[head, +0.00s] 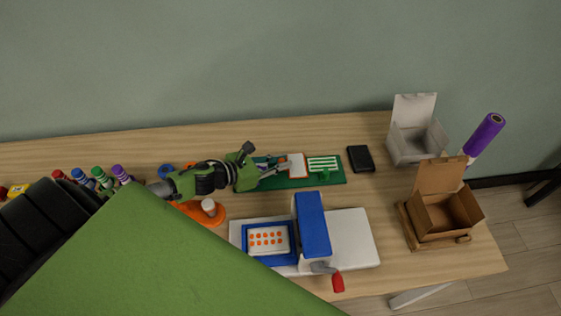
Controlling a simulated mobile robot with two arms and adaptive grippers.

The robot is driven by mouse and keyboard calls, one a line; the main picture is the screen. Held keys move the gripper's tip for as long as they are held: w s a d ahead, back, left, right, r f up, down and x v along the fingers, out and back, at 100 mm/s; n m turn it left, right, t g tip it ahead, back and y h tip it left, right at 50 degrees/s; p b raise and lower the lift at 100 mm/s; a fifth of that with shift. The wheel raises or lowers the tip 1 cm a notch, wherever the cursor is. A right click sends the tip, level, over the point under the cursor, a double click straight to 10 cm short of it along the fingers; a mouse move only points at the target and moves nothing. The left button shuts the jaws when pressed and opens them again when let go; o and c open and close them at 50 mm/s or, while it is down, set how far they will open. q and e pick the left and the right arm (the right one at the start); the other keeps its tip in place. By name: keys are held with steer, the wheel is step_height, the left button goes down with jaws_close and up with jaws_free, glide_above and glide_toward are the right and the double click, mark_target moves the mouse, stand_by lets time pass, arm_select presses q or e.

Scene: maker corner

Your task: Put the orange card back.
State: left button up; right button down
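A white card with an orange edge (298,166) is at the green board (300,183) near the back of the table. A white card with green stripes (322,163) is on the same board, just to its right. My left gripper (282,168) comes in from the left over the board. Its fingertips are at the left edge of the orange-edged card. I cannot tell whether they grip it. A white card with orange dots (267,239) lies in the blue frame of the press (312,225). My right gripper is not in view.
A black flat box (360,158) lies right of the board. An open white box (416,140), an open cardboard box (443,205) and a purple roll (484,134) stand at the right. An orange disc (213,219) is below my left arm. Several markers (100,177) stand at the left.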

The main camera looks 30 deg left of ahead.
arm_select(q)
steer(key=o, duration=0.3)
steer(key=shift+r, duration=0.15)
steer(key=shift+v, duration=6)
